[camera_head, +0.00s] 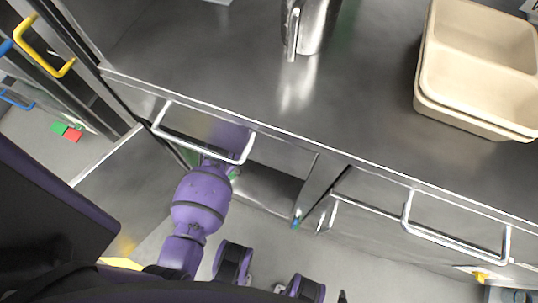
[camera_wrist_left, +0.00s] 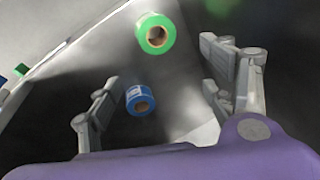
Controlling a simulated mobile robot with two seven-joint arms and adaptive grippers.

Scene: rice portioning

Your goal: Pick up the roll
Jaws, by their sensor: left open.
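A green roll (camera_wrist_left: 153,20) with a brown core shows at the top middle of the left wrist view. A blue roll (camera_wrist_left: 133,94) with a brown core and a pale label lies below it. My left gripper (camera_wrist_left: 160,84) is open and empty. In the picture the blue roll appears between its fingers, nearer the left one, and the green roll lies beyond the fingertips. Neither roll is clearly visible in the head view, where my purple left arm reaches under the counter and its gripper is hidden. My right gripper is not in view.
A steel counter (camera_head: 190,50) holds a metal jug (camera_head: 318,28) and a beige two-compartment container (camera_head: 470,113). Drawer handles (camera_head: 200,147) stick out over my left arm. Another handle (camera_head: 455,238) is at the right. Red and green blocks (camera_head: 72,134) lie at the far left.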

